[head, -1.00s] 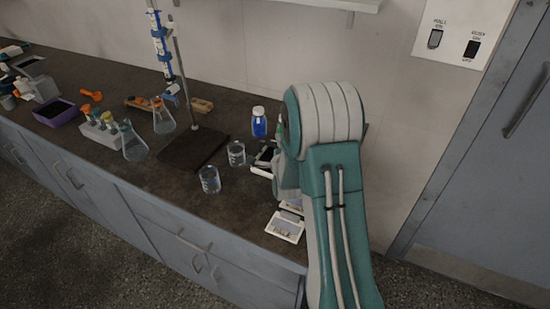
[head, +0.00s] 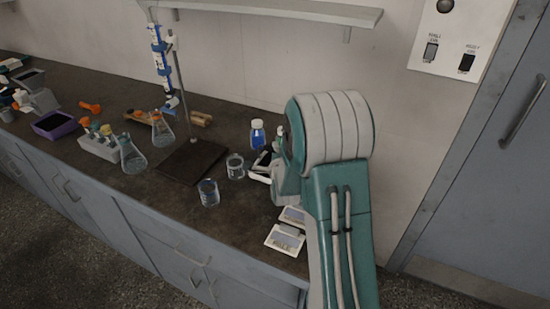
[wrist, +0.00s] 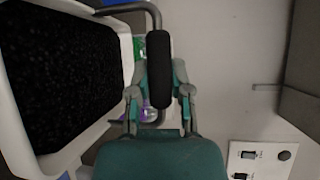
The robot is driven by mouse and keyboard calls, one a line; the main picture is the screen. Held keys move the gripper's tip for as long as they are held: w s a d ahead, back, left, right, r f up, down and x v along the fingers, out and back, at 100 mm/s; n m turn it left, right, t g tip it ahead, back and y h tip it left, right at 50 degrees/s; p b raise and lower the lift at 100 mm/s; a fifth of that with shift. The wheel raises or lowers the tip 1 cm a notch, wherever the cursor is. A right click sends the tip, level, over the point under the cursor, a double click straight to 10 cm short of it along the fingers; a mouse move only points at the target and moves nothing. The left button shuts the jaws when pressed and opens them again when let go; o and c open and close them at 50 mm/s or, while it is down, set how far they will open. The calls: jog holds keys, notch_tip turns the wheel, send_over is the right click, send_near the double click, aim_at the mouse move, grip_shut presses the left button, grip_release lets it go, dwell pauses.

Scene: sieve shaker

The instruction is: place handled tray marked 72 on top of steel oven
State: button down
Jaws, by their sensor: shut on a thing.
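In the wrist view my gripper (wrist: 160,72) is shut on the black grip of a grey tubular handle on a tray. The tray (wrist: 128,40) has a white rim and a dark, speckled inside, and fills the left of that view. No number shows on it. In the head view my arm hides most of the gripper, and only a small white and black part of what looks like the tray (head: 260,178) shows to the left of the arm. I cannot make out a steel oven in either view.
A dark bench carries beakers (head: 208,193), a blue bottle (head: 257,135), a burette stand (head: 192,160), flasks (head: 132,155) and a purple tray (head: 55,125). White cards (head: 285,240) lie near the front edge. A shelf (head: 300,11) is above, and a grey cabinet (head: 490,150) stands right.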

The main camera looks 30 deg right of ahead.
jog(key=s+r, duration=0.9)
jog(key=s, duration=0.5)
jog(key=shift+d+r, duration=0.25)
jog(key=shift+r, duration=0.1)
